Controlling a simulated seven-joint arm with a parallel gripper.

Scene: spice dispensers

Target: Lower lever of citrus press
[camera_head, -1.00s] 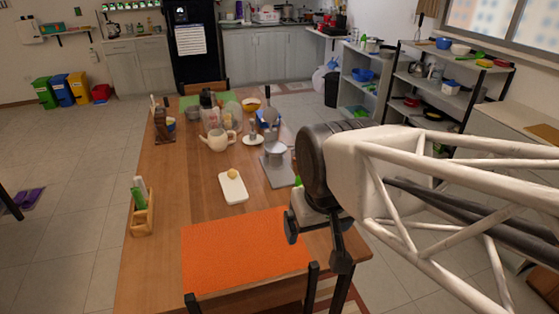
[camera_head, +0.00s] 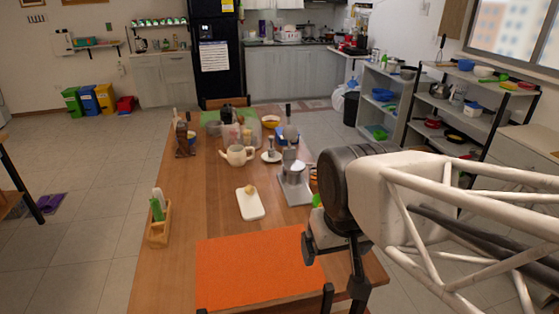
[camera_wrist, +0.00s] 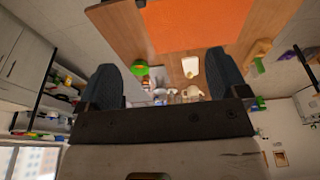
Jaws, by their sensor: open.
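The grey metal citrus press (camera_head: 293,184) stands on the right side of the wooden table, with a flat base and a round cup. Its lever is hard to make out at this size; a dark upright handle shows behind the cup, and I cannot tell whether it belongs to the press. My gripper (camera_head: 333,266) is open and empty, nearer than the press, over the table's right front edge. In the wrist view, the two dark fingers of my gripper (camera_wrist: 165,78) are wide apart with nothing held between them.
A white board (camera_head: 251,206) with a small yellow fruit piece (camera_head: 250,189) lies left of the press. A cream teapot (camera_head: 237,155) and several containers stand behind. An orange mat (camera_head: 258,272) covers the near table. A wooden holder (camera_head: 159,226) stands at the left edge.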

